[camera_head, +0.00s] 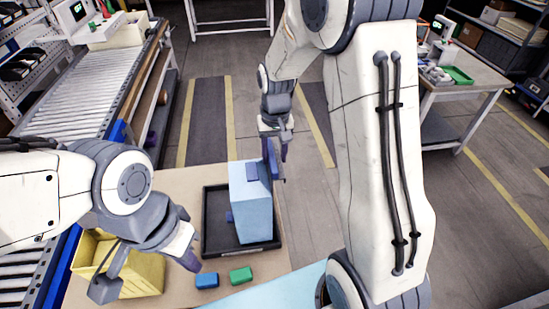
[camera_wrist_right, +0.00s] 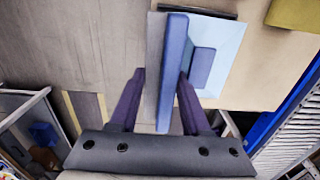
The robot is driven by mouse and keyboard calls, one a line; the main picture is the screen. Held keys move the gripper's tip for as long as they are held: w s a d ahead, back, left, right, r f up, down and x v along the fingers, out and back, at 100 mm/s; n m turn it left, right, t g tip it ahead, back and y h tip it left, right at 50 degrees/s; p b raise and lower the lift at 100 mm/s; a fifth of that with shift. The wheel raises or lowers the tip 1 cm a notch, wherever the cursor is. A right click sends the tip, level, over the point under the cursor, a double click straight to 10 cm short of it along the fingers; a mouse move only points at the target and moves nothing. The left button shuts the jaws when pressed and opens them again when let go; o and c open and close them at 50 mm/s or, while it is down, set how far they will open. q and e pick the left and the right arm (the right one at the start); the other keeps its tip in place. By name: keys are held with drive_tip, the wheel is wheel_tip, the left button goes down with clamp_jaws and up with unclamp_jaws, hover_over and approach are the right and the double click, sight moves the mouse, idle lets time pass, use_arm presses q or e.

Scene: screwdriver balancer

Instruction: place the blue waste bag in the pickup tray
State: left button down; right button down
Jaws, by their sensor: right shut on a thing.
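The blue waste bag (camera_head: 251,207) is a light blue, box-like block with a darker blue handle plate at its top. It stands upright within the outline of the black tray (camera_head: 211,235); I cannot tell whether its base touches the tray floor. My right gripper (camera_head: 275,150) is at the bag's top, shut on the handle. In the right wrist view, the blue handle (camera_wrist_right: 173,70) of the bag lies between the fingers of the right gripper (camera_wrist_right: 160,80). My left gripper (camera_head: 150,272) is open and empty, its fingers spread above the table near the yellow bin.
A yellow bin (camera_head: 145,275) stands at the left of the tan table (camera_head: 180,190). A blue block (camera_head: 207,281) and a green block (camera_head: 241,275) lie in front of the tray. A roller conveyor (camera_head: 95,75) runs along the left.

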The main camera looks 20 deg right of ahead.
wheel_tip(320, 180, down, 2)
drive_tip(key=shift+f+p, duration=0.1)
drive_tip(key=shift+p, duration=0.25)
drive_tip(key=shift+f, duration=0.3)
drive_tip(key=shift+f, duration=0.15)
drive_tip(key=shift+c, duration=1.8)
unclamp_jaws()
